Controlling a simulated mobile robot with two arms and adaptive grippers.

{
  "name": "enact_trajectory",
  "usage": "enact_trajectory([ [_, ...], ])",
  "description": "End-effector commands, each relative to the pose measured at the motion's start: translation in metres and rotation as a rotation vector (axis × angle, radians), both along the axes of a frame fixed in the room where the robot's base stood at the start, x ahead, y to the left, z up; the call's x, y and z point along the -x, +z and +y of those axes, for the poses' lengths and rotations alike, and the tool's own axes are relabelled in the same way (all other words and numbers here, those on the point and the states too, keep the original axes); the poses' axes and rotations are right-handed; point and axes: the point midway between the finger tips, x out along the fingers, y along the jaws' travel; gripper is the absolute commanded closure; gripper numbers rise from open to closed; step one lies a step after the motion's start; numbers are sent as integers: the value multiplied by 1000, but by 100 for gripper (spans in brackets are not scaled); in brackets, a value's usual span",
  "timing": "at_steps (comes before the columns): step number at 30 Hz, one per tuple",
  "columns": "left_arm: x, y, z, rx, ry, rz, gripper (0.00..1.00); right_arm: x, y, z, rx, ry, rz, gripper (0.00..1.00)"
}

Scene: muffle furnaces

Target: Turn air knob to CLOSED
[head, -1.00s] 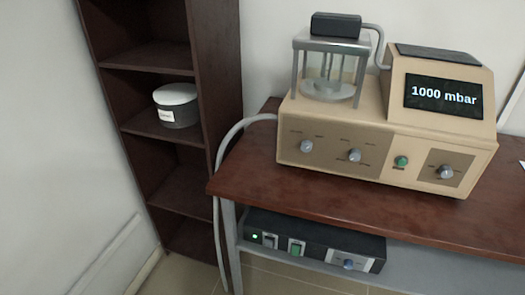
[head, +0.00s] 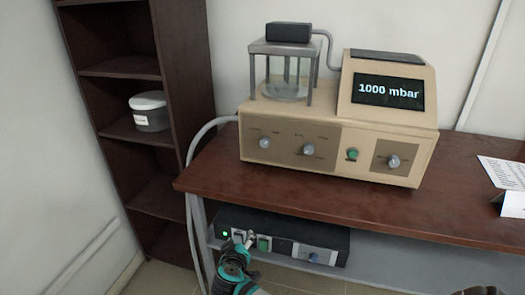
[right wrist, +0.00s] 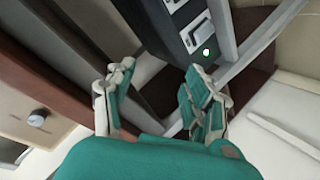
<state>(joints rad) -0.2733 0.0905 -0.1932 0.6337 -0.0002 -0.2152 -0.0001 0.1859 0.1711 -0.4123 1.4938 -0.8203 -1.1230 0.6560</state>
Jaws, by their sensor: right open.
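The beige vacuum unit (head: 330,165) stands on the table and its screen reads 1000 mbar. Its front carries a left grey knob (head: 264,142), a middle grey knob (head: 308,150) and a right grey knob (head: 393,161). The knob labels are too small to read, so I cannot tell which is the air knob. My right gripper (head: 243,238) is below the table edge, in front of the black lower unit (head: 335,244). In the right wrist view the right gripper (right wrist: 157,75) is open and empty, its fingers spread. My left gripper is not in view.
The wooden tabletop (head: 460,190) juts out above my right gripper. A grey hose (head: 196,145) hangs at the table's left end. A dark shelf (head: 185,80) stands left. Papers (head: 505,172) lie right.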

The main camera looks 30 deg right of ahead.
Motion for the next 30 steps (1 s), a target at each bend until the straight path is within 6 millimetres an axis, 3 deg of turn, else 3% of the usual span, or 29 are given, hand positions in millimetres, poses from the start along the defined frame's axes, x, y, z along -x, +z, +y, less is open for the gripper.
enact_trajectory([
  [1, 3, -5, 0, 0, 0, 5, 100, -13, 52, -2, 14, -50, -124, 47],
  [3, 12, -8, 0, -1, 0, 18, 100, -17, 115, -6, 22, -126, -280, 47],
  [6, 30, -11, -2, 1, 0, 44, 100, -10, 181, -10, 13, -212, -460, 47],
  [9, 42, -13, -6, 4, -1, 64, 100, 0, 220, -13, -2, -267, -575, 47],
  [12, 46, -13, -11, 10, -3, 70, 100, 4, 237, -16, -9, -293, -625, 47],
  [17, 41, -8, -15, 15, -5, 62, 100, -7, 240, -31, -6, -300, -632, 47],
  [24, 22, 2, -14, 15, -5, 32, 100, -40, 241, -70, -4, -299, -629, 47],
  [30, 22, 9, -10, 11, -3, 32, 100, -69, 240, -104, -5, -299, -628, 47],
])
